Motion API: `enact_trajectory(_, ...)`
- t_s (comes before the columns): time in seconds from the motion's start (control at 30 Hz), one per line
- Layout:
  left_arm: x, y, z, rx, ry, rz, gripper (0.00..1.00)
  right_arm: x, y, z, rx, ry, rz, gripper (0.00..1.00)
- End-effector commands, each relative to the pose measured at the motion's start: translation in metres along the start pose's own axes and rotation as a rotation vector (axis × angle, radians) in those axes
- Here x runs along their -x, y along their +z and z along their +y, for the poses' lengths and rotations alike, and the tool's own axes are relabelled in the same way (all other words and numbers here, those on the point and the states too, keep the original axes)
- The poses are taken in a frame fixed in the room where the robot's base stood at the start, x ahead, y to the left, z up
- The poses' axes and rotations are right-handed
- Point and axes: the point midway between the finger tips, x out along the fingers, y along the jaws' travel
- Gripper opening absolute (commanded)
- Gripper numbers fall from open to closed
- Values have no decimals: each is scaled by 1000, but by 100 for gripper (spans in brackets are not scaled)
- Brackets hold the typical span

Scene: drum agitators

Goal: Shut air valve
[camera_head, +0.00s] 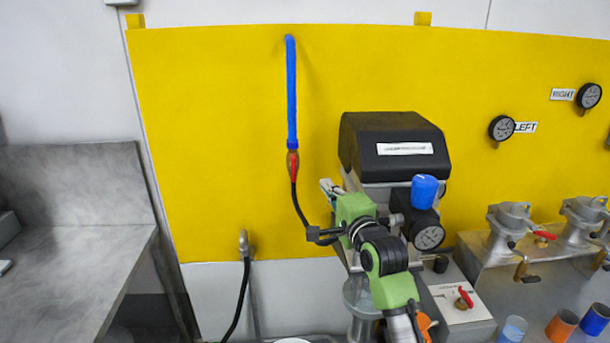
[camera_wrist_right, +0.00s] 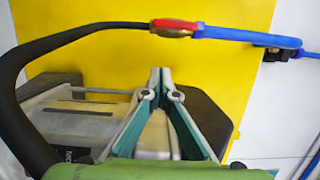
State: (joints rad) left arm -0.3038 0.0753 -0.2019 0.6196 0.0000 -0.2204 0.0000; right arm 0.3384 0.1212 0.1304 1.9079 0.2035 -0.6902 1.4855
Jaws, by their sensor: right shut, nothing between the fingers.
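The air valve (camera_head: 293,163) has a red handle and joins the lower end of a blue pipe (camera_head: 291,90) to a black hose (camera_head: 298,205) on the yellow panel. The handle appears to lie in line with the pipe. In the right wrist view the valve (camera_wrist_right: 173,27) shows beyond my fingertips, at the top. My right gripper (camera_head: 327,187) is shut and empty, to the right of and a little below the valve, apart from it. Its closed fingers also show in the right wrist view (camera_wrist_right: 160,74). My left gripper is not in view.
A black-topped machine (camera_head: 395,140) with a blue knob (camera_head: 425,190) and gauge stands close behind my right arm. Drum agitator clamps and cups are at the right. A grey bench (camera_head: 75,260) is at the left. The yellow panel (camera_head: 210,130) left of the pipe is clear.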

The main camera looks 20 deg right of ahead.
Motion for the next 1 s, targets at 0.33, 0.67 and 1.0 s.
enact_trajectory(0.33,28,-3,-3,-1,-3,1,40,-47,8,-4,-1,3,-2,0)
enact_trajectory(0.67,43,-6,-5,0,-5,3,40,-53,37,-1,2,0,0,0)
enact_trajectory(1.0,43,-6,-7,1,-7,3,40,-54,39,1,2,0,1,0)
